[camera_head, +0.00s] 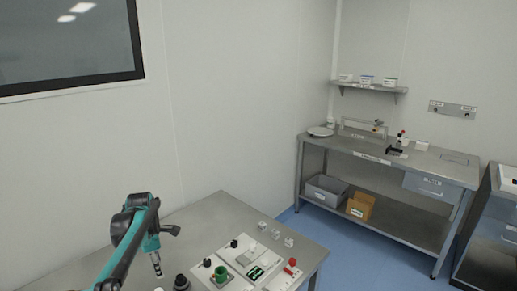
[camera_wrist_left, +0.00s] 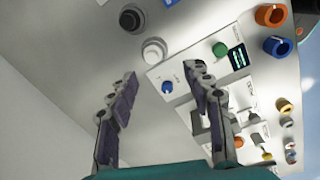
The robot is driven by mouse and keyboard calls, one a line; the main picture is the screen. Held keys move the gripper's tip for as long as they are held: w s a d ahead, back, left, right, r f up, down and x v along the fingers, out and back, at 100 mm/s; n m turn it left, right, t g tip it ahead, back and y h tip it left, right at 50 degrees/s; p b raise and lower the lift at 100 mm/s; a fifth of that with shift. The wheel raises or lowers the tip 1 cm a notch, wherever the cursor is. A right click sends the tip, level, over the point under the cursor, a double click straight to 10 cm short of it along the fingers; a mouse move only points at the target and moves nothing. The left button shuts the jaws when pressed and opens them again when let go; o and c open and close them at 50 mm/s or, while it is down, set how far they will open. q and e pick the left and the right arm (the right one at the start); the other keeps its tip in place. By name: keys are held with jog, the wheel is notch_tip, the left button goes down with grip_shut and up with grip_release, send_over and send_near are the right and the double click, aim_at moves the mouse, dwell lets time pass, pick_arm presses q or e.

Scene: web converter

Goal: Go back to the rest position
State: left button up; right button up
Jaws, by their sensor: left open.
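My left arm comes in from the lower left in the head view, and its gripper (camera_head: 157,265) hangs above the near metal table (camera_head: 205,214). In the left wrist view the left gripper (camera_wrist_left: 165,105) has its two fingers wide apart with nothing between them. Beyond the fingers, a light panel (camera_wrist_left: 185,62) with knobs and a small dark display lies on the table. The panel also shows in the head view (camera_head: 236,255), to the right of the gripper. The gripper appears apart from it. My right gripper is in neither view.
A dark round knob (camera_head: 181,282) stands near the gripper. A green cup-like part (camera_head: 221,273) and a red-topped part (camera_head: 292,262) sit on the panels. Small clear pieces (camera_head: 276,234) lie near the table's far edge. A steel bench (camera_head: 390,160) with bins stands across the blue floor (camera_head: 345,245).

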pick_arm(q)
jog(key=s+d+r+m+t, duration=0.3)
jog(key=s+d+r+m, duration=0.3)
jog(key=s+d+m, duration=0.6)
jog(key=s+d+f+m+t, duration=0.1)
jog(key=s+d+f+m, duration=0.1)
jog(key=s+m, duration=0.4)
jog(key=s+d+f+m+t, duration=0.2)
jog(key=s+m, duration=0.3)
jog(key=s, duration=0.3)
jog(key=shift+s+d+f+m+b, duration=0.15)
jog(key=shift+d+f+m+b, duration=0.2)
jog(key=shift+d+f, duration=0.4)
